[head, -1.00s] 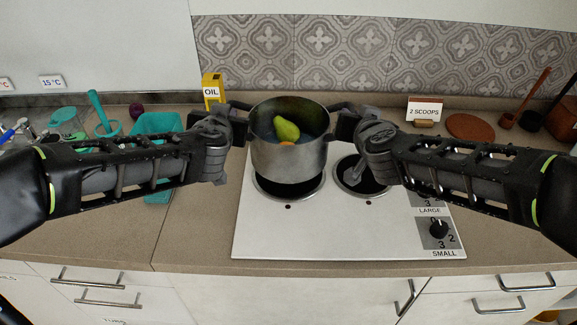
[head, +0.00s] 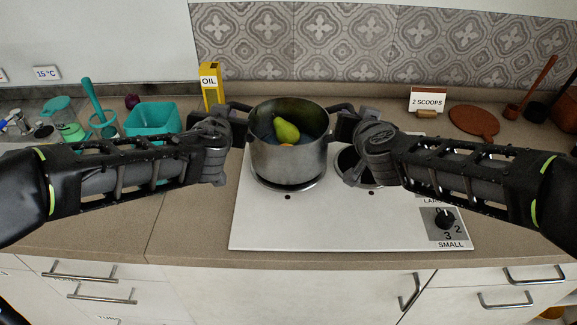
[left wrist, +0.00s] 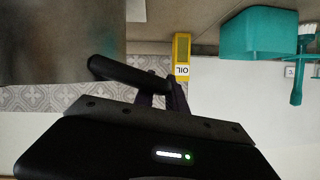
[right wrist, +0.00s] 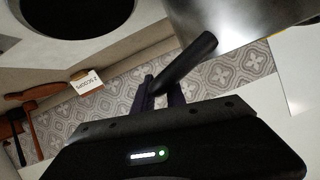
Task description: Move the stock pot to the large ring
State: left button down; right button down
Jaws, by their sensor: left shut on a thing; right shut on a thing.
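The stock pot (head: 290,160) is a grey metal pot with two dark side handles, holding a green pear and something orange. It hangs level over the left ring (head: 288,184) of the white hob, or just above it; I cannot tell if it touches. My left gripper (head: 232,127) is shut on its left handle (left wrist: 125,72). My right gripper (head: 347,125) is shut on its right handle (right wrist: 185,62). The right ring (head: 358,170) is partly hidden by my right gripper. The pot's wall also shows in the left wrist view (left wrist: 60,40).
A yellow OIL box (head: 211,85) stands behind left. A teal bin (head: 152,118) is at left. A "2 SCOOPS" card (head: 427,101) and a brown board (head: 474,121) are at the back right.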

pick_arm(q)
jog(key=shift+f+b, duration=0.3)
jog(key=shift+f, duration=0.15)
pick_arm(e)
jog(key=shift+d+f, duration=0.1)
jog(key=shift+f, duration=0.35)
pick_arm(q)
jog(key=c, duration=1.4)
grip_release()
pick_arm(e)
jog(key=c, duration=1.4)
grip_release()
pick_arm(q)
jog(key=shift+o, duration=0.2)
pick_arm(e)
jog(key=shift+o, duration=0.2)
pick_arm(q)
jog(key=v, duration=1.2)
pick_arm(e)
jog(key=v, duration=1.2)
